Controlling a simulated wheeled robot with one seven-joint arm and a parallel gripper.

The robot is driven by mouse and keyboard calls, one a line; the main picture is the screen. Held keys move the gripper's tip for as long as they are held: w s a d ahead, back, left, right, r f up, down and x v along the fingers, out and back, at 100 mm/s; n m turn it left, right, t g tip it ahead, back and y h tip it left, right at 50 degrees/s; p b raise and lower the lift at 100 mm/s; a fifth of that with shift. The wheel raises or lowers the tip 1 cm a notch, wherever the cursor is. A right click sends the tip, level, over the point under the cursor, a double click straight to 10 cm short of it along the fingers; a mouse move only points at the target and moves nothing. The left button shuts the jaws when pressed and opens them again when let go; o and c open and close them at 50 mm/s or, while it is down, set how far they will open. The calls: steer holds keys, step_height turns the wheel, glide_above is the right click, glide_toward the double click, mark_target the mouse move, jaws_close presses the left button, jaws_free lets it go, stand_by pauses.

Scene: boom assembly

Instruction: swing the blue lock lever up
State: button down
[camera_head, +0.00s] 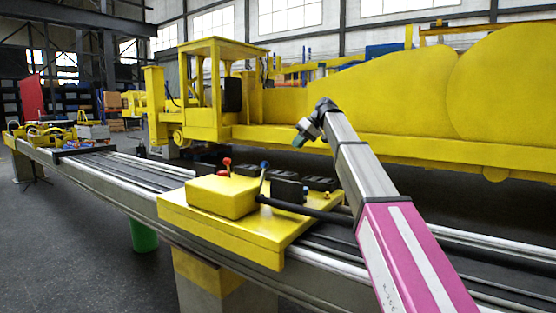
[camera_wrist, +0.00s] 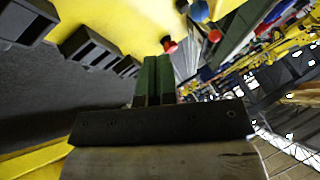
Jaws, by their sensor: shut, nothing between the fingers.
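The lever with the blue knob (camera_head: 264,165) stands on the yellow control panel, its thin shaft nearly upright with a slight tilt. A blue knob (camera_wrist: 198,11) also shows at the top of the wrist view. A lever with a red knob (camera_head: 227,162) stands just to its left in the head view. My gripper (camera_wrist: 157,62) shows in the wrist view as two dark green fingers, shut together and empty. The blue knob lies beyond and to the right of the fingertips there, apart from them. In the head view my gripper end is small, up and right of the levers.
The yellow panel (camera_head: 240,233) sits on a long rail beam (camera_head: 118,190). A black bar (camera_head: 305,210) runs right from the lever base. Dark boxes (camera_wrist: 88,42) line the wrist view's left. Red knobs (camera_wrist: 214,35) sit near the blue one. A yellow machine (camera_head: 390,100) stands behind.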

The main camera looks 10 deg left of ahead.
glide_toward(262, 177)
steer(key=shift+w+a+f, duration=0.6)
steer(key=shift+w, duration=0.3)
steer(key=shift+w+a+f, duration=0.55)
steer(key=shift+w+a, duration=0.1)
steer(key=shift+w, duration=0.2)
steer(key=shift+s, duration=0.1)
